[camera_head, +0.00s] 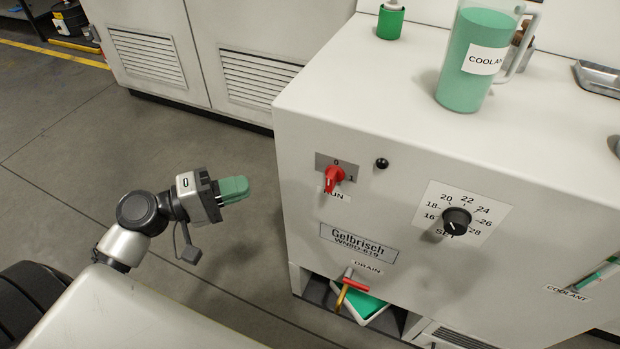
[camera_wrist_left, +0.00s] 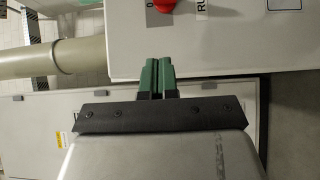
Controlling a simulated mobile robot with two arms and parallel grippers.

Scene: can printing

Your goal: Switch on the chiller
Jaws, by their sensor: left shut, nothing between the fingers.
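The chiller (camera_head: 300,125) is a white cabinet in the head view, with a nameplate reading Gelbrisch. The switch handle points downward. It also shows at the top edge of the left wrist view (camera_wrist_left: 164,5), partly cut off. My left gripper (camera_head: 235,189) has green fingers and is shut and empty, left of the switch and apart from the cabinet. Its fingertips show in the left wrist view (camera_wrist_left: 157,66). My right gripper is not in view.
A black temperature dial (camera_head: 456,221) is right of the switch, and a small black knob (camera_head: 382,163) is nearer. A drain valve (camera_head: 349,287) with a red handle sticks out below, above a tray. A coolant jug (camera_head: 474,60) stands on top. Floor left of the chiller is clear.

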